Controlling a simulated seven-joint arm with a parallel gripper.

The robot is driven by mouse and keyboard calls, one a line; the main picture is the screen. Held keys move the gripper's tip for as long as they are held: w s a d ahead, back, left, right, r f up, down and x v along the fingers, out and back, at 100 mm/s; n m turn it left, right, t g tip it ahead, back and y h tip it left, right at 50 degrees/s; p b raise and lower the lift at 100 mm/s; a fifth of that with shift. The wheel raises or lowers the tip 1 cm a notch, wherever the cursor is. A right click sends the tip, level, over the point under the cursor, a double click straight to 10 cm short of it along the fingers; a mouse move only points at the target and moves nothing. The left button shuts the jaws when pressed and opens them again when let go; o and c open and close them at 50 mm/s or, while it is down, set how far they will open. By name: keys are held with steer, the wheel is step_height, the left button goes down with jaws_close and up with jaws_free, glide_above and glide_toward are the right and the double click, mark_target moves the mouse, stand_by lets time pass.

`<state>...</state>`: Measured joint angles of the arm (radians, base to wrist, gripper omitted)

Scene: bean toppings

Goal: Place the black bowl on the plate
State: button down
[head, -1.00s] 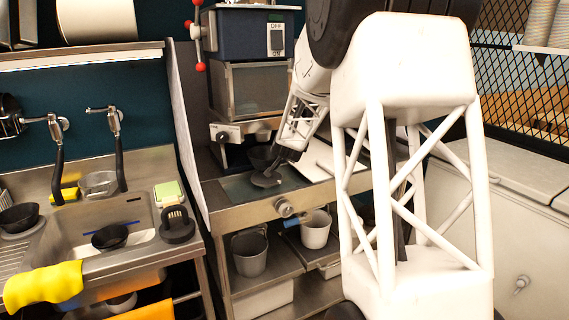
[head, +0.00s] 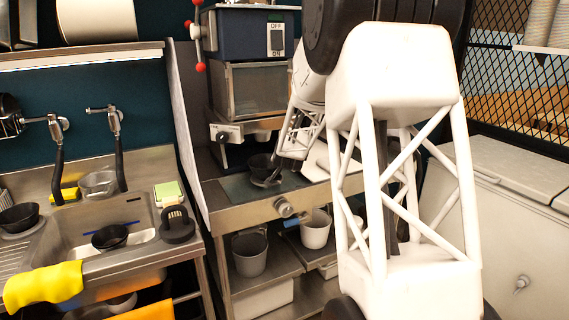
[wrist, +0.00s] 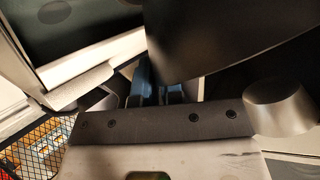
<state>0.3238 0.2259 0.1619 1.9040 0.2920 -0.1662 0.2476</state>
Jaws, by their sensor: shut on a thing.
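A black bowl (head: 259,166) is at the counter under the machine in the head view. My gripper (head: 273,177) is at its right front side, and its dark fingers are hard to separate from the bowl. In the wrist view my gripper's blue fingers (wrist: 159,91) are shut on the rim of a large dark bowl surface (wrist: 205,35), which fills the upper right. I cannot tell if the bowl touches the counter. I cannot make out the plate clearly. Other black bowls stand in the sink (head: 110,237) and at its left side (head: 18,217).
The machine (head: 252,90) stands above and behind the bowl. A dark panel (head: 236,187) lies on the counter (head: 235,212). The sink (head: 75,225) is at the left, with a yellow cloth (head: 42,287) on its edge. Buckets (head: 249,254) stand on the shelf below.

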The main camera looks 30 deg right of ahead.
steer(key=shift+f, duration=0.1)
steer(key=c, duration=1.3)
jaws_free()
steer(key=shift+o, duration=0.2)
steer(key=v, duration=1.2)
